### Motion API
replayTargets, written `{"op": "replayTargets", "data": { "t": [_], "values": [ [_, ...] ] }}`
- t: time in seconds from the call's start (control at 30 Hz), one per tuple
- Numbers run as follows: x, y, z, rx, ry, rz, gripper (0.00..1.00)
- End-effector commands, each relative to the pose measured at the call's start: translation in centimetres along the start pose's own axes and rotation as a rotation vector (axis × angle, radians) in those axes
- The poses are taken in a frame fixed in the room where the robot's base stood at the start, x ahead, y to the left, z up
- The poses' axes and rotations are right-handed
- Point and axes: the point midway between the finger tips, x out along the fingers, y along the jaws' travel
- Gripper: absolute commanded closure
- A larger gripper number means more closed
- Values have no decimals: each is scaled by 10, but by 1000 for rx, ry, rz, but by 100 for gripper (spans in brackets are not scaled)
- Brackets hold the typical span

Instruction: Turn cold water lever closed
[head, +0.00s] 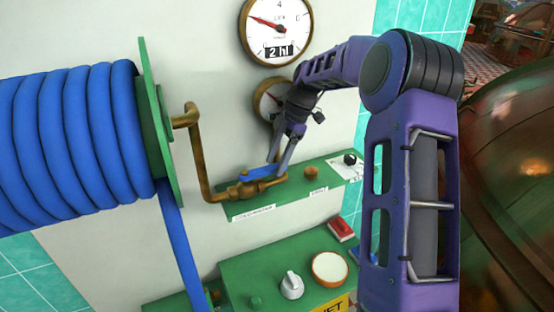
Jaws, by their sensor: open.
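The cold water lever is a blue handle (258,173) on a brass valve (243,191), low on the white wall panel in the head view. The handle lies roughly along the brass pipe, its free end pointing right and slightly up. My gripper (277,165) reaches down from the upper right, with its jaws open at the right end of the blue handle. The fingertips are at or around that end; I cannot tell whether they touch it. The fingers partly hide the handle's tip and the pipe behind.
A large blue hose reel (70,145) stands close on the left, with its hose hanging down. Two gauges, upper (277,28) and lower (266,100), are above the valve. A green control box (260,272) projects below. A copper kettle (510,170) fills the right.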

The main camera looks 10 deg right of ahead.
Motion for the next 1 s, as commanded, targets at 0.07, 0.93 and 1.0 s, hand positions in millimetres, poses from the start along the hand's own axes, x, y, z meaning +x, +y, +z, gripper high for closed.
{"op": "replayTargets", "data": {
  "t": [0.07,0.93,1.0],
  "values": [
    [0,0,0,0,0,0,35],
    [-1,0,0,0,0,0,100],
    [-1,0,0,0,0,0,100]
  ]
}}
